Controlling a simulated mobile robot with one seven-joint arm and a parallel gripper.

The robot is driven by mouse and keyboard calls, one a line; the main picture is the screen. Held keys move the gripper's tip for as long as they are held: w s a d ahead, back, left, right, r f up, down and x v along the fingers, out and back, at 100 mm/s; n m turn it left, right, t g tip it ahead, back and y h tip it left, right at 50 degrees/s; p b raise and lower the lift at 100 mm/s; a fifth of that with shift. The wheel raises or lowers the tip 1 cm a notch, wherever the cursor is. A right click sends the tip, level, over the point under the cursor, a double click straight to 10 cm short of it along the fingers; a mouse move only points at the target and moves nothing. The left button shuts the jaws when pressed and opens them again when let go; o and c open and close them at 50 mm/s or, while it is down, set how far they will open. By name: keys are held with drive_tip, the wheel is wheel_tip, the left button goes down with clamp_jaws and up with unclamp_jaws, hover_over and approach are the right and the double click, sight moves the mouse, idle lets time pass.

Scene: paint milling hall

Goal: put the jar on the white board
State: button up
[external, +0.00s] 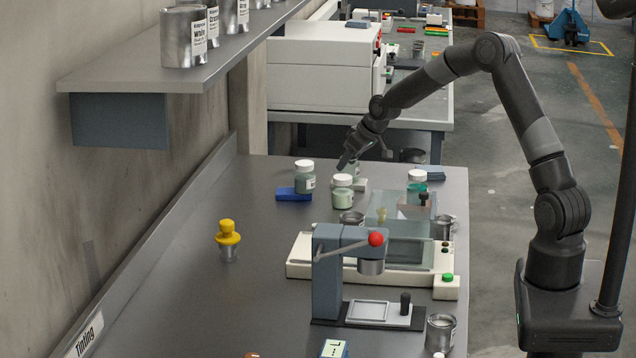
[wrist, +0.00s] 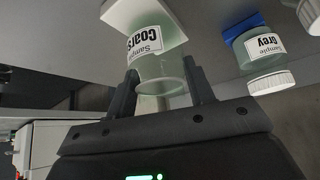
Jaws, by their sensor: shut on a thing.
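The white board (wrist: 120,12) lies beyond the jar's base in the wrist view. In the external view a pale edge of the board (external: 359,185) shows behind and right of the jar. I cannot tell whether the jar touches the board or the bench.
A green jar (external: 417,185), an open tin (external: 351,219) and a lever press (external: 328,270) are to the right and front.

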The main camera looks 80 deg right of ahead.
drive_tip(key=shift+f, duration=0.1)
drive_tip(key=o, duration=1)
drive_tip(key=shift+c, duration=0.2)
